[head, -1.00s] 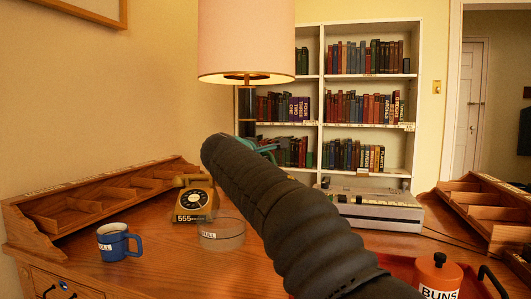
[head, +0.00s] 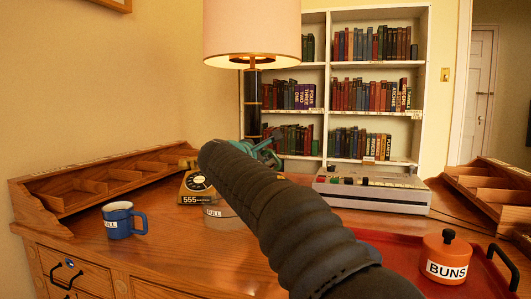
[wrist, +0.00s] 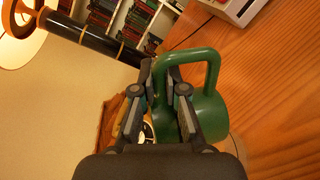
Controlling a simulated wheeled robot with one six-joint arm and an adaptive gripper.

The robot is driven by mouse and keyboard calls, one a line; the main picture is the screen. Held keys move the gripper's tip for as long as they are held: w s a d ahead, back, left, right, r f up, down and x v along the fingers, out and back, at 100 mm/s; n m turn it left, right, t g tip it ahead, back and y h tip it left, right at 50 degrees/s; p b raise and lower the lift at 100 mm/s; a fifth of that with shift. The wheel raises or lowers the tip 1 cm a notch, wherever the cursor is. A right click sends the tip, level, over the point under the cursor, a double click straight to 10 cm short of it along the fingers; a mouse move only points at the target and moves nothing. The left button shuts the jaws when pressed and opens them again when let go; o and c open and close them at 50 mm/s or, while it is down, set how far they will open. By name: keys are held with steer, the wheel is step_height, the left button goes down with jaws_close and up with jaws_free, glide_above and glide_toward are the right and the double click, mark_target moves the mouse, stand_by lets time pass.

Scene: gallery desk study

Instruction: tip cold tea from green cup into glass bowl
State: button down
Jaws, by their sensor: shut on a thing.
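The green cup (wrist: 212,112) fills the middle of the wrist view, its handle loop toward the top. My gripper (wrist: 168,105) is shut on the cup's handle side. In the head view my dark arm hides most of the cup and the gripper; only a small green-teal part shows beyond the arm. The glass bowl (head: 222,220) is a clear, low round vessel with a white label, partly covered by my arm, on the desk in front of the telephone. I cannot see the tea or what is in the bowl.
A blue mug (head: 122,221) stands left of the bowl. A yellow telephone (head: 196,188) sits behind it. A lamp (head: 252,100) and a grey device (head: 372,190) are farther back. A red tray (head: 405,262) with an orange-red BUNS jar (head: 446,257) is at right.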

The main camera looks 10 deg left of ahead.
steer(key=shift+a+f+n, duration=0.6)
steer(key=shift+n, duration=0.4)
steer(key=shift+a+f+n+t+h+p, duration=0.2)
steer(key=shift+a+n, duration=0.15)
steer(key=shift+n, duration=0.15)
steer(key=shift+a+f+n+t+h+p, duration=0.1)
steer(key=shift+a+n+h+p, duration=0.1)
steer(key=shift+a+n, duration=0.25)
steer(key=shift+a+r+n+p, duration=0.15)
steer(key=shift+r+n+p, duration=0.15)
steer(key=shift+n+p, duration=0.25)
steer(key=shift+a+f+p, duration=0.2)
steer(key=shift+a+p, duration=0.05)
steer(key=shift+p, duration=0.15)
steer(key=shift+d+f+b, duration=0.3)
steer(key=shift+b, duration=0.25)
steer(key=shift+r, duration=0.1)
steer(key=shift+a+r+p, duration=0.1)
steer(key=shift+a+p, duration=0.1)
steer(key=shift+p, duration=0.35)
